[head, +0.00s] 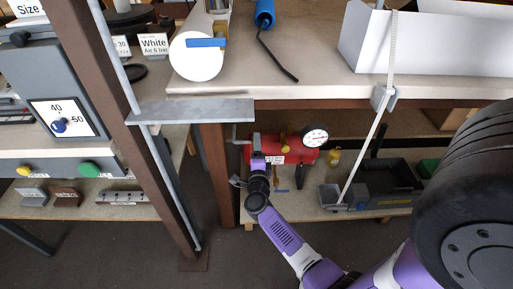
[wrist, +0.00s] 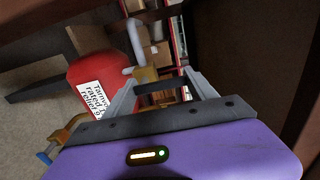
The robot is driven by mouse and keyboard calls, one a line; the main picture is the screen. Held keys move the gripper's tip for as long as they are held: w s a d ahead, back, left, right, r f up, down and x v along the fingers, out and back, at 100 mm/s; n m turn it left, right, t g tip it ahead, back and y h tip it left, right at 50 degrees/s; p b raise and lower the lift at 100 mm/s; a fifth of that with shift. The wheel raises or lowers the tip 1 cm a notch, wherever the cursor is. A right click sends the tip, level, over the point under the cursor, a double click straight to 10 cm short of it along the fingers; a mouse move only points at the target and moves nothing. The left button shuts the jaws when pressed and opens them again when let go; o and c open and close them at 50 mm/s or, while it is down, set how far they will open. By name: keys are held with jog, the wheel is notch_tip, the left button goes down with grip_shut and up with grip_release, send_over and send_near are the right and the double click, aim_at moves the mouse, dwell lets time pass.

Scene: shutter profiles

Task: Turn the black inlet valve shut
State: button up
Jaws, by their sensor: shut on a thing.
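The red air tank (head: 290,150) lies on the low shelf under the bench. Its rounded end with a white label fills the left of the wrist view (wrist: 88,68). A brass valve body (wrist: 147,75) sits beside the tank end, below a bent grey pipe (wrist: 133,42). The black inlet valve handle (wrist: 158,87) shows as a dark bar between my fingers. My gripper (wrist: 160,90) is shut on this handle. In the head view my gripper (head: 257,152) is at the tank's left end, and the handle is hidden there.
A round gauge (head: 315,137) stands at the tank's right. A second brass valve (wrist: 68,132) with a blue handle (wrist: 43,157) is at the lower left. The brown post (head: 110,100) and grey plate (head: 195,110) stand left of my arm; the bench top (head: 300,85) overhangs the tank.

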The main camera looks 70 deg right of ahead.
jog(key=o, duration=1.4)
jog(key=shift+c, duration=0.2)
jog(key=p+v, duration=0.1)
jog(key=v, duration=0.6)
jog(key=shift+s+a+p, duration=0.2)
jog(key=shift+a+p, duration=0.15)
jog(key=shift+p, duration=0.05)
